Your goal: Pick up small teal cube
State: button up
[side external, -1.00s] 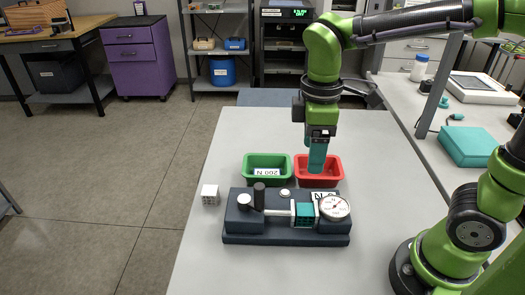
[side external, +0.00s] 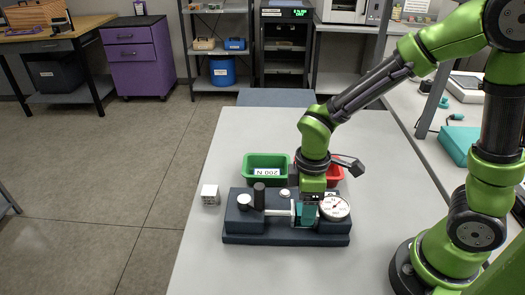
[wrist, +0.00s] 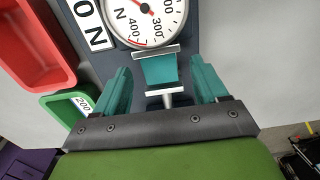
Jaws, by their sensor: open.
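The small teal cube (wrist: 160,70) sits in the dark test fixture (side external: 240,239), between a plate on the gauge side and the plate of a metal rod (wrist: 167,98). In the wrist view my gripper's two teal fingers stand open on either side of the cube, with gaps visible on both sides. In the side view my gripper (side external: 306,217) points down at the fixture, just left of the round dial gauge (side external: 335,207), and its fingers largely cover the cube. How deep the fingertips reach beside the cube is hard to tell.
A green bin (side external: 266,162) marked 200 N and a red bin (side external: 333,174) stand behind the fixture. A black knob (side external: 259,196) rises from the fixture's left part. The table's front left is clear.

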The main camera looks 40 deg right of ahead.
jog(key=shift+f, duration=0.65)
jog(key=c, duration=1.1)
notch_tip(320, 180, up, 10)
jog(key=shift+r, duration=0.1)
